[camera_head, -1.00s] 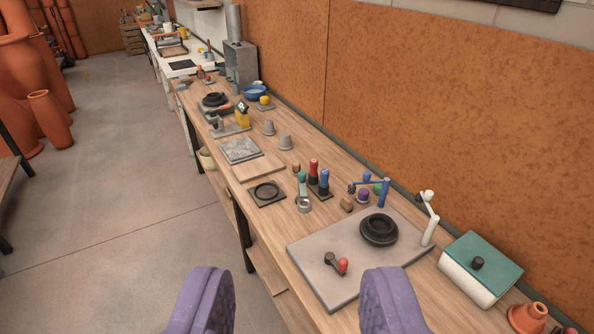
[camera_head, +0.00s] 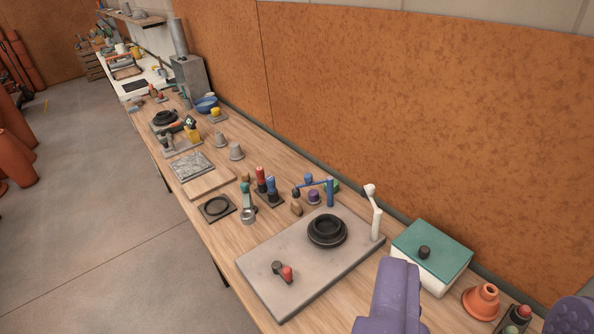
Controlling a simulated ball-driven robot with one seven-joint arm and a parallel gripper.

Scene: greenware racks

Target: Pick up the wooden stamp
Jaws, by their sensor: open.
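Two small brown wooden pieces stand on the long wooden bench. One rounded wooden piece (camera_head: 296,208) is just behind the grey slab's far left edge. A smaller wooden piece (camera_head: 245,178) is farther back, beside the red-topped tool. Either could be the wooden stamp; they are too small to tell. My gripper (camera_head: 483,290) shows as two purple fingers at the lower right, wide apart and empty. Both wooden pieces lie well ahead of it and to the left.
A grey slab (camera_head: 262,262) bears a black ring-shaped piece (camera_head: 327,230) and a red-knobbed tool (camera_head: 286,273). A blue-armed stand (camera_head: 330,192), white post (camera_head: 376,215), green-lidded box (camera_head: 432,245) and orange funnel (camera_head: 481,300) stand nearby. The floor (camera_head: 90,250) at left is clear.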

